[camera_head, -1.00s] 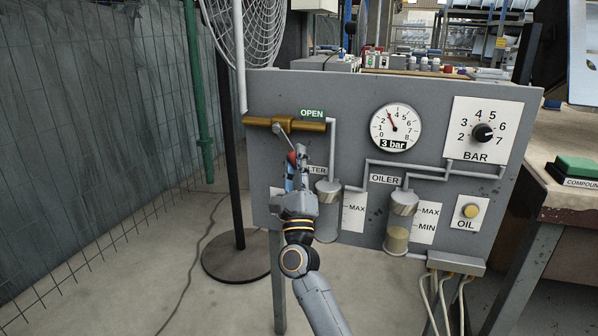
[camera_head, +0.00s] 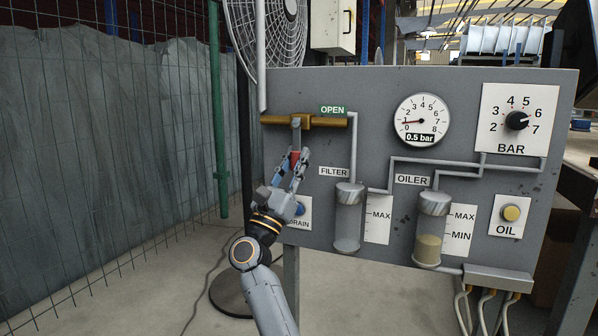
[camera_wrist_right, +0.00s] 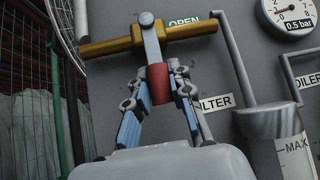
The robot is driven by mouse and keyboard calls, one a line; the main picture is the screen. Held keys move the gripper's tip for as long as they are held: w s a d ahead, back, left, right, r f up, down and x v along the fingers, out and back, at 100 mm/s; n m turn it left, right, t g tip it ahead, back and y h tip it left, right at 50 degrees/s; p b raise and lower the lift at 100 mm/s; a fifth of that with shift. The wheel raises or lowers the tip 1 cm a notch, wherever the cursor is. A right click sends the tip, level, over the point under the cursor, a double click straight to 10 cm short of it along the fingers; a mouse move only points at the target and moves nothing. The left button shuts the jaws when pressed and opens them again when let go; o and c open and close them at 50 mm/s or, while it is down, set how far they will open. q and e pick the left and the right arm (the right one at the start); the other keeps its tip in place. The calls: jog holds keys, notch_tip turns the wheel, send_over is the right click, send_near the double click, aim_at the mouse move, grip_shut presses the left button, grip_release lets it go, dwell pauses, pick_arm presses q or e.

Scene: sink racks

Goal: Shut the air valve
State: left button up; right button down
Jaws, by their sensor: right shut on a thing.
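The air valve (camera_head: 303,121) is a brass body on the upper left of the grey panel, with a green OPEN label (camera_head: 332,111) above its right end. Its lever has a grey shaft (camera_wrist_right: 151,43) and a red grip (camera_wrist_right: 157,84), and it hangs straight down from the valve body, across the pipe line. My right gripper (camera_head: 293,160) is shut on the red grip, with a finger on each side of it. The pressure gauge (camera_head: 422,121) reads 0.5 bar. My left gripper is not in view.
A filter bowl (camera_head: 348,218) and an oiler bowl (camera_head: 430,228) hang on the panel right of my gripper. A BAR knob (camera_head: 516,121) and an OIL button (camera_head: 511,213) sit at the right. The blue DRAIN button (camera_head: 299,209) is close beside my right wrist.

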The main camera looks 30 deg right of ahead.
jog(key=shift+w, duration=0.1)
dwell(0.3)
jog(key=c, duration=1.2)
grip_release()
jog(key=shift+o, duration=0.2)
jog(key=shift+a+f, duration=0.1)
jog(key=v, duration=1.2)
